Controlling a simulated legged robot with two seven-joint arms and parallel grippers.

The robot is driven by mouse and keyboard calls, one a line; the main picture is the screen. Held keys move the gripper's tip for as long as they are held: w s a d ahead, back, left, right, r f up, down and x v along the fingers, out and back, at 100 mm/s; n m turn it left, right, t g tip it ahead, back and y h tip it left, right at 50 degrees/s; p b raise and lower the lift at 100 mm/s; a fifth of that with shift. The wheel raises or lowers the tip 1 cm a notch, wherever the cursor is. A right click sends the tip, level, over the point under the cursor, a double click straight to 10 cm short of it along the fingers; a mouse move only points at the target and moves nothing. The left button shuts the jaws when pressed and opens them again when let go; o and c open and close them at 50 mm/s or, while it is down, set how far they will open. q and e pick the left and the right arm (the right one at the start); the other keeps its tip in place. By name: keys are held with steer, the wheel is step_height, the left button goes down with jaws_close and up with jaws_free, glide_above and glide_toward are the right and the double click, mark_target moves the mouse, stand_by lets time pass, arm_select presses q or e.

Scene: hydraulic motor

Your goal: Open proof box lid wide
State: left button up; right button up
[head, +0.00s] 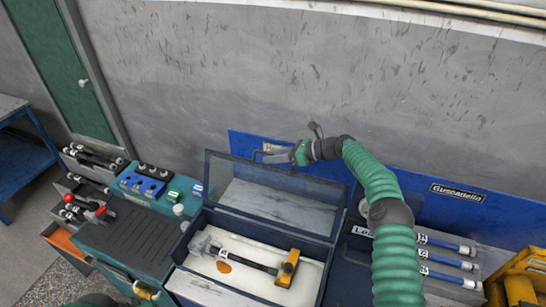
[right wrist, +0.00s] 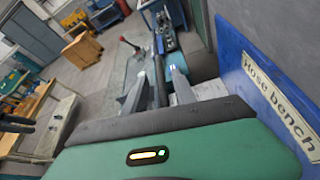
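The proof box (head: 325,285) is a dark blue box with a pale inside, at the bottom centre of the head view. Its lid (head: 335,222), a dark frame with a clear window, stands raised and leans back towards the blue board. My right gripper (head: 274,157) is at the lid's top edge, by a small dark handle (head: 256,155). In the right wrist view its two fingers (right wrist: 157,85) stand apart with a dark bar between them; contact is unclear. Inside the box lie a hose with a dark middle and a yellow block (head: 288,268). My left gripper is not seen.
The blue board (head: 430,203) runs along the wall behind the lid. Several blue-ended hoses (head: 450,262) lie right of the box, beside my right arm. A teal bench with a blue block (head: 142,184) and a red-knobbed lever (head: 100,211) stands left.

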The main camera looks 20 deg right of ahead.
steer(key=b+v, duration=0.4)
steer(key=v, duration=1.2)
steer(key=shift+d, duration=0.4)
steer(key=shift+s, duration=0.1)
